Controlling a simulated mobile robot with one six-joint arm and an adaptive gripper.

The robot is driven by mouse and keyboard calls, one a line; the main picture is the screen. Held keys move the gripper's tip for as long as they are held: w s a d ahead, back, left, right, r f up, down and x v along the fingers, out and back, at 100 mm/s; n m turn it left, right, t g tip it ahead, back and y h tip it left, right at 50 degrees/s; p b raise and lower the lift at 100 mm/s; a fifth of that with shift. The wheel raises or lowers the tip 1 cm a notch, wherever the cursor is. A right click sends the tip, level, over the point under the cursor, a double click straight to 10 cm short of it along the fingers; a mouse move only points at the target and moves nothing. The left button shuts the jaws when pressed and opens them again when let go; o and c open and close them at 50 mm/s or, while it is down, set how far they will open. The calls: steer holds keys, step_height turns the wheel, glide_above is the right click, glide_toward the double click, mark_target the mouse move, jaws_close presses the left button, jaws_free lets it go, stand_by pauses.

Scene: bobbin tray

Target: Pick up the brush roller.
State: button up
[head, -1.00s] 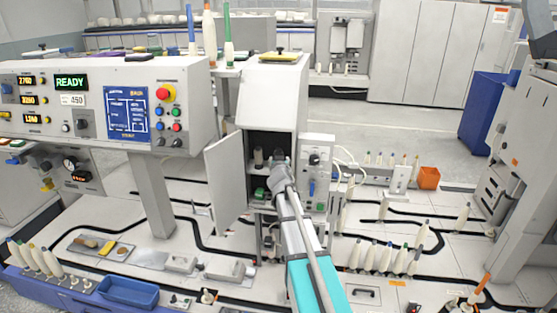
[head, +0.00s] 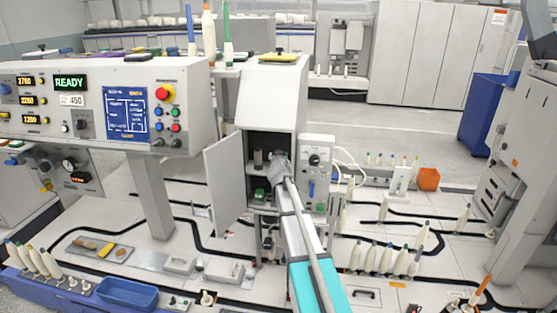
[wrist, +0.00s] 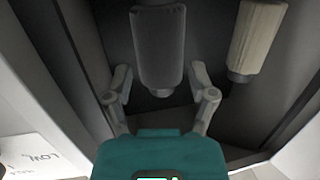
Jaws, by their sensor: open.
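A dark grey cylinder, which looks like the brush roller (wrist: 158,40), stands in the open cabinet. In the wrist view it lies centrally, between and just beyond my fingertips, with a gap on each side. My gripper (wrist: 160,72) is open, one finger to each side of it. In the head view my gripper (head: 281,160) reaches into the cabinet and mostly hides this roller. A second, beige roller (wrist: 256,38) stands to the right in the wrist view.
The cabinet's door (head: 225,180) stands open on the left. A control box (head: 317,175) is close on the right. The cabinet's walls are near my gripper. A green item (head: 260,195) lies on the lower level. A paper label (wrist: 40,152) shows at lower left.

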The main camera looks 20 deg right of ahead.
steer(key=shift+x, duration=1.65)
steer(key=shift+a, duration=0.1)
steer(key=shift+c, duration=0.3)
jaws_close()
steer(key=shift+r, duration=0.1)
step_height(320, 180, up, 7)
steer(key=p, duration=0.7)
steer(key=shift+r, duration=0.25)
steer(key=f+v, duration=0.2)
steer(key=v, duration=1.6)
steer(key=shift+s+f, duration=0.15)
steer(key=shift+f, duration=0.55)
steer(key=shift+r, duration=0.1)
